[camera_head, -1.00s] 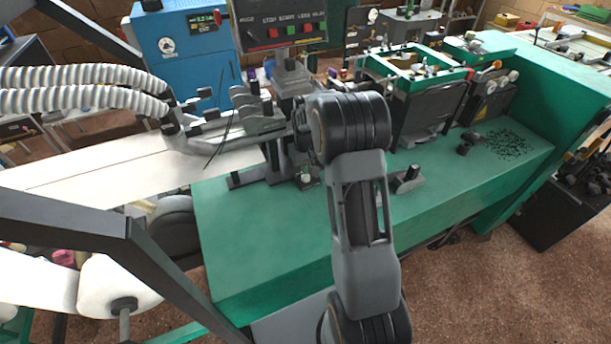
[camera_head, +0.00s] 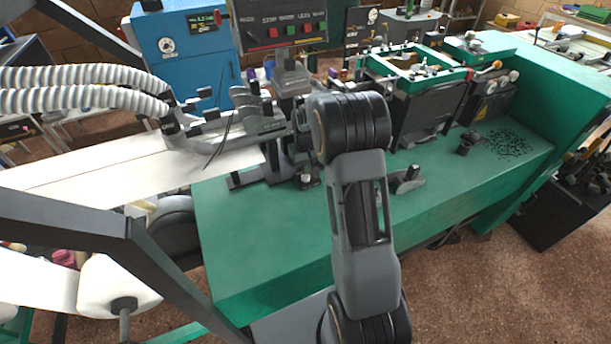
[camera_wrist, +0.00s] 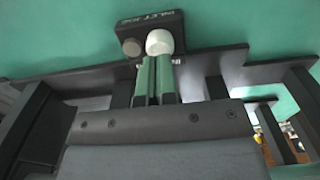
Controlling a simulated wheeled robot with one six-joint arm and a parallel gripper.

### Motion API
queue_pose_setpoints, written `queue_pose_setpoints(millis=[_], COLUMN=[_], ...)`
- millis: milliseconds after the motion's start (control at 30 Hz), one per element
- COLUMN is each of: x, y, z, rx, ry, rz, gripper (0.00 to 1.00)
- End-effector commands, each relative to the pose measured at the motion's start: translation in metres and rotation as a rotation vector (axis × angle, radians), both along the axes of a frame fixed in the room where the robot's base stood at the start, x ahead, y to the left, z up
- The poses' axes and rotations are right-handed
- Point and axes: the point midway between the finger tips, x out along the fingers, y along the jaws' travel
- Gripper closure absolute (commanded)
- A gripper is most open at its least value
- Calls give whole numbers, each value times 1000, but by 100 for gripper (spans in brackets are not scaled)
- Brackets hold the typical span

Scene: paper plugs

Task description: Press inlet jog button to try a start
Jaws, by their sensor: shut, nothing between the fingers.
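In the wrist view, the inlet jog button (camera_wrist: 159,42) is a round white cap on a small black box with white lettering (camera_wrist: 148,20). A grey round knob or screw (camera_wrist: 131,47) sits to its left. My gripper (camera_wrist: 158,60) is shut and empty, its green-looking fingertips side by side at the lower edge of the white button. I cannot tell whether they touch it. In the head view, the small white button (camera_head: 307,181) shows low beside the machine's post, and my arm hides most of the gripper.
A control panel (camera_head: 285,33) with red and green buttons stands above the post. White corrugated hoses (camera_head: 80,88) and a white paper strip (camera_head: 90,168) lie to the left. The green bench top (camera_head: 265,235) in front is clear. Dark rails (camera_wrist: 90,78) flank the fingers.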

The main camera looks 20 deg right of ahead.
Motion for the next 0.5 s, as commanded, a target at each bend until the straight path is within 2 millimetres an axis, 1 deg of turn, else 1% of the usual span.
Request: queue_pose_setpoints(millis=[267,500], x=[0,0], y=[0,0], z=[0,-4], rx=[0,0], ry=[0,0], rz=[0,0], gripper=[100,100])
